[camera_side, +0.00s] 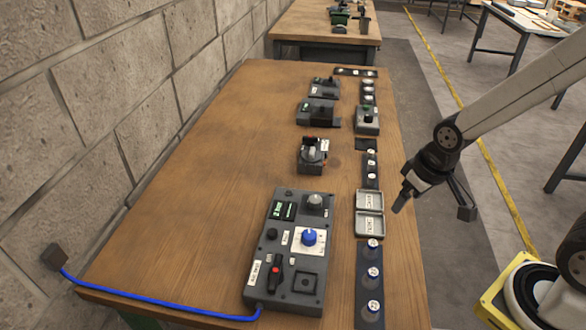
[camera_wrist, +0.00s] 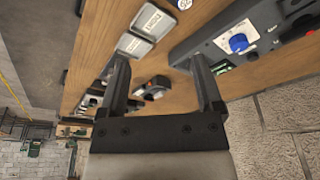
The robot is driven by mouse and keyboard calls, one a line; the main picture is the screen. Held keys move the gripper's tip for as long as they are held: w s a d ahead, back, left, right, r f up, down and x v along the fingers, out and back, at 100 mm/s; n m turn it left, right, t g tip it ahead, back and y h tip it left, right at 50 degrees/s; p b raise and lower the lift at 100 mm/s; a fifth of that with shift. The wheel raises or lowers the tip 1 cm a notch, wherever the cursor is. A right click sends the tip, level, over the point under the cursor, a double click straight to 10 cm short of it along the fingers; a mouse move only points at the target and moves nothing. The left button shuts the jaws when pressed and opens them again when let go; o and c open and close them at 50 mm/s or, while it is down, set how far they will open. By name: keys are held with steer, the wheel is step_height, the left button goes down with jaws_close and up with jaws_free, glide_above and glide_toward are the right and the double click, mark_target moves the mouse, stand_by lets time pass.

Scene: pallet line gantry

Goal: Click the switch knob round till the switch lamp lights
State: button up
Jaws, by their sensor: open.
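A dark control panel (camera_side: 256,287) lies on the wooden table near the front. It bears a blue knob (camera_side: 309,237) on a white dial plate, a grey knob (camera_side: 315,201) and a black handle with a red mark (camera_side: 276,272). The labels are too small to tell which is the switch knob. A small round dark part (camera_side: 272,233) sits on the panel; I see no lit lamp. My gripper (camera_side: 432,208) is open and empty, above and right of the table edge, apart from the panel. The wrist view shows the blue knob (camera_wrist: 238,43) beyond the right finger.
Two labelled grey trays (camera_side: 369,224) and a strip of round caps (camera_side: 370,280) lie right of the panel. Several small devices, one with a grey knob (camera_side: 312,150), stand farther back. A blue cable (camera_side: 150,307) runs along the front. The table's left side is clear beside a block wall.

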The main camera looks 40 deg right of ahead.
stand_by(0.3)
steer(key=n+g, duration=0.3)
steer(key=n, duration=0.4)
glide_above(315, 198)
step_height(315, 198, down, 4)
steer(key=shift+f, duration=0.1)
steer(key=shift+f, duration=0.1)
steer(key=shift+f, duration=3.8)
steer(key=shift+c, duration=0.2)
jaws_close()
